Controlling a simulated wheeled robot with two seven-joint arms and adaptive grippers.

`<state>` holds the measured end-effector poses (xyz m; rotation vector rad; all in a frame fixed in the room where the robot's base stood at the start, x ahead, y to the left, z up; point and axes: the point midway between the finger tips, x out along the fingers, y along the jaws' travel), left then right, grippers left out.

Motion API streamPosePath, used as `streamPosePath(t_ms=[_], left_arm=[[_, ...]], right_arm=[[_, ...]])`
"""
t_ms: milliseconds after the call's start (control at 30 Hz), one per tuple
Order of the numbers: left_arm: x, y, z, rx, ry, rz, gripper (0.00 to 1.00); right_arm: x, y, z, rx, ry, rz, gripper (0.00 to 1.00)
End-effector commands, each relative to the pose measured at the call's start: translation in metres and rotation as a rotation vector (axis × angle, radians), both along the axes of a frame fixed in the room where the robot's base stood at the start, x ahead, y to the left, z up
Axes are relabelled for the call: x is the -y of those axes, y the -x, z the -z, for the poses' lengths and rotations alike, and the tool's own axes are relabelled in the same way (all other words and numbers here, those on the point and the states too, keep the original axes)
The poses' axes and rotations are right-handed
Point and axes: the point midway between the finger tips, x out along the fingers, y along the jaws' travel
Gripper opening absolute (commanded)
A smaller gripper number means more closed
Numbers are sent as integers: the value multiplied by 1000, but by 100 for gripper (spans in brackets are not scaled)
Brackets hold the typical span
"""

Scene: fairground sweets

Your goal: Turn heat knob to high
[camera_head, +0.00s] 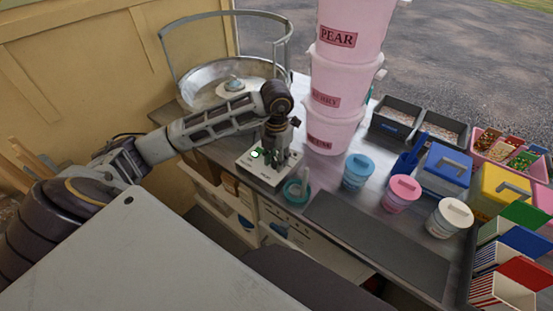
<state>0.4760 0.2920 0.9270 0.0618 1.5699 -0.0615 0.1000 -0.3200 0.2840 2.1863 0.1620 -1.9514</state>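The control box (248,171) is a small white panel with a lit green spot and dark marks, near the left end of the metal counter. My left gripper (279,158) points down over the right part of this panel. Its fingers are small and dark here, and they cover that part of the panel. I cannot make out the heat knob or its setting. I cannot tell whether the fingers are open, shut or touching a knob. My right gripper is not in view.
A round metal pan (200,88) with a rail stands behind the panel. Stacked pink buckets (330,130) rise close to the right of my gripper. A teal cup (297,192) sits just in front. Lidded tubs (403,190) stand further right. A dark mat (380,240) lies bare.

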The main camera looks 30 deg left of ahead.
Motion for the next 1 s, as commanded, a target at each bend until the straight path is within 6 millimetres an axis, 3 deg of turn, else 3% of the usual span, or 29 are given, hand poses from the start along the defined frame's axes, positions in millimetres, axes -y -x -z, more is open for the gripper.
streamPosePath(t_ms=[167,567,833,1000], left_arm=[[0,0,0,0,0,0,8],[0,0,1,-1,-1,55,8],[0,-1,1,1,-1,175,8],[-1,-1,1,2,-2,283,8]], right_arm=[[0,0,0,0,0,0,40],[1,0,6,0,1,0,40],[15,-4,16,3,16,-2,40],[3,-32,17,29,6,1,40]])
